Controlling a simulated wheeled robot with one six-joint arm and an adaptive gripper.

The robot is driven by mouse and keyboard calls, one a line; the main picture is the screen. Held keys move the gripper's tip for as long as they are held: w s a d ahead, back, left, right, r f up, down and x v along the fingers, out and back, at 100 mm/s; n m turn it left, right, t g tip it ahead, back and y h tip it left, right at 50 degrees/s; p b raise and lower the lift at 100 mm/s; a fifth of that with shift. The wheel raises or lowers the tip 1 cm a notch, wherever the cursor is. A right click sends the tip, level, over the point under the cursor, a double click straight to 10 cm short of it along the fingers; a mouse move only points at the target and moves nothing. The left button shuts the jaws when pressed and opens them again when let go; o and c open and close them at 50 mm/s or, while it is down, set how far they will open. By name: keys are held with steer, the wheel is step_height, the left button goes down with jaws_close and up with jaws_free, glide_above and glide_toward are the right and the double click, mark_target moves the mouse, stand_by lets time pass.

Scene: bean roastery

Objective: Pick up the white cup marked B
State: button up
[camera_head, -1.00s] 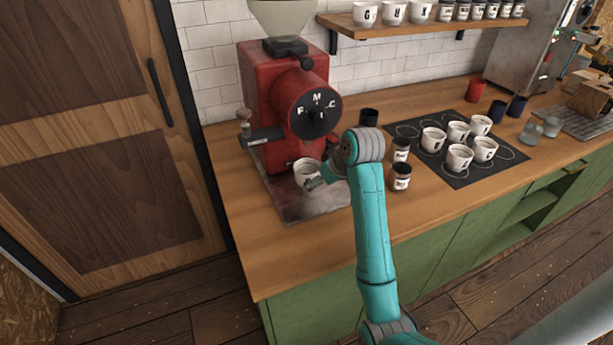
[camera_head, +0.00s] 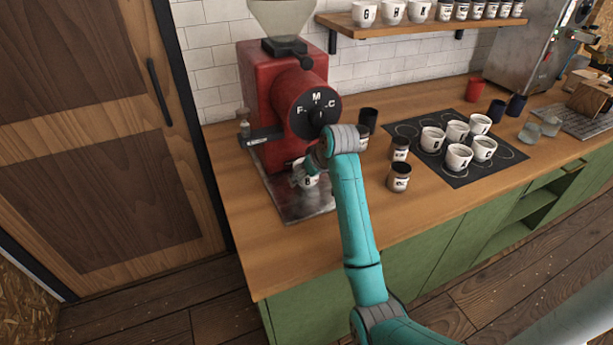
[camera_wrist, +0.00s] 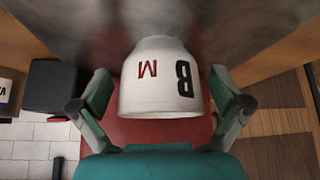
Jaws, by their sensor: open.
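The white cup marked B (camera_head: 310,182) stands on the metal tray (camera_head: 304,210) below the red grinder. In the wrist view the cup (camera_wrist: 150,92) appears upside down, with a black B and a red M on its side. My gripper (camera_wrist: 162,80) is open, with one teal finger on each side of the cup. Gaps show between the fingers and the cup wall. In the head view my gripper (camera_head: 312,164) is at the cup and hides part of it.
The red grinder (camera_head: 266,90) rises right behind the cup. Dark labelled jars (camera_head: 399,178) stand to the right of my arm. Several white cups (camera_head: 458,157) stand on a dark mat (camera_head: 477,178) farther right. The counter front (camera_head: 240,235) left of the tray is clear.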

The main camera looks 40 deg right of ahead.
steer(key=c, duration=1.4)
steer(key=shift+r, duration=0.3)
steer(key=shift+a, duration=0.1)
